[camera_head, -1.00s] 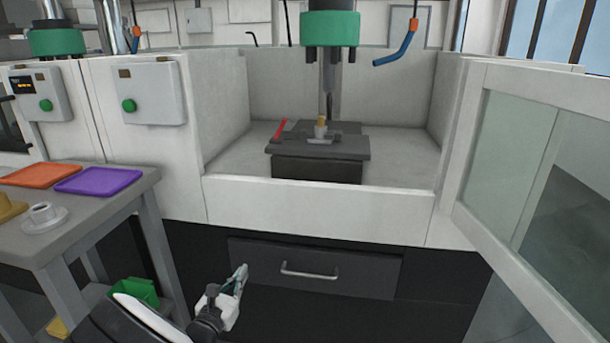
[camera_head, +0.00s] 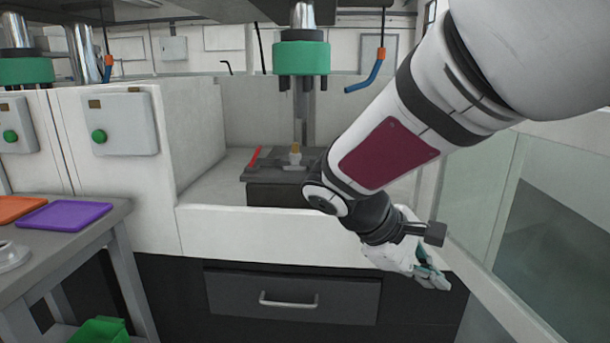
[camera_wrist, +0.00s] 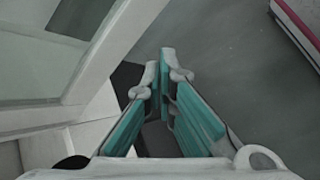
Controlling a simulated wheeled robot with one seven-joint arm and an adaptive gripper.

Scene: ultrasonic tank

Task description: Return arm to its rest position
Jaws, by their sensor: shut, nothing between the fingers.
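My arm reaches in from the upper right of the head view, across the front right of the machine enclosure. My gripper (camera_head: 434,276) points down and to the right, in front of the enclosure's lower front, near the open glass door (camera_head: 560,230). In the wrist view my gripper (camera_wrist: 166,62) shows its teal finger pads meeting at the tips, with nothing between them. The fingers touch no object that I can see.
The enclosure holds a dark block (camera_head: 262,194) with a small brass-coloured piece (camera_head: 295,154) on top. A drawer (camera_head: 235,292) is below. A side table (camera_head: 75,244) with orange (camera_head: 20,207) and purple (camera_head: 65,216) trays stands left. A green bin (camera_head: 100,331) is below it.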

